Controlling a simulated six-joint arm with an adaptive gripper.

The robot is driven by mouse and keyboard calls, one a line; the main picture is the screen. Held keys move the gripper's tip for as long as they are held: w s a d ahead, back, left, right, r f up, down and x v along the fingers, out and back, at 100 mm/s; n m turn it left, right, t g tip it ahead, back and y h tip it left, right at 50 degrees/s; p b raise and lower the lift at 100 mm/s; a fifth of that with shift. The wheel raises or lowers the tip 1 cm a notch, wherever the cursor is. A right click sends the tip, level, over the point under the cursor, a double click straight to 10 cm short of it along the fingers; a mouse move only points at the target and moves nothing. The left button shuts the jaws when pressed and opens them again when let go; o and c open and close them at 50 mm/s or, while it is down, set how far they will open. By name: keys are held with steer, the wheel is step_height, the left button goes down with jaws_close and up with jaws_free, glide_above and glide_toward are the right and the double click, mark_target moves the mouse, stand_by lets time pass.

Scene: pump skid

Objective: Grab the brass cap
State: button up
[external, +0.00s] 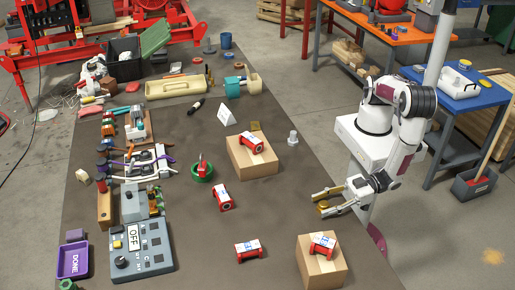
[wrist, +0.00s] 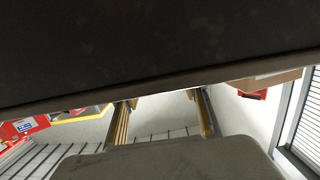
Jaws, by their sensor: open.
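My gripper (external: 322,202) is open near the right edge of the table in the external view, its fingers pointing left. In the wrist view its two fingers (wrist: 160,112) stand apart with yellowish pads and nothing between them. A gold-coloured spot shows at the fingers in the external view; it looks like a finger pad, but I cannot tell for sure. I cannot pick out the brass cap with certainty in either view.
The dark table (external: 275,210) holds red-and-white pump parts (external: 247,249), a cardboard box (external: 320,270) in front of my gripper and another box (external: 252,160) behind it. A grey fitting (external: 293,137) stands near the right edge. A control panel (external: 140,245) sits at left.

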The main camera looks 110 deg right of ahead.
mark_target(324, 203)
stand_by(0.4)
jaws_close()
steer(key=shift+f, duration=0.1)
steer(key=shift+r, duration=5.1)
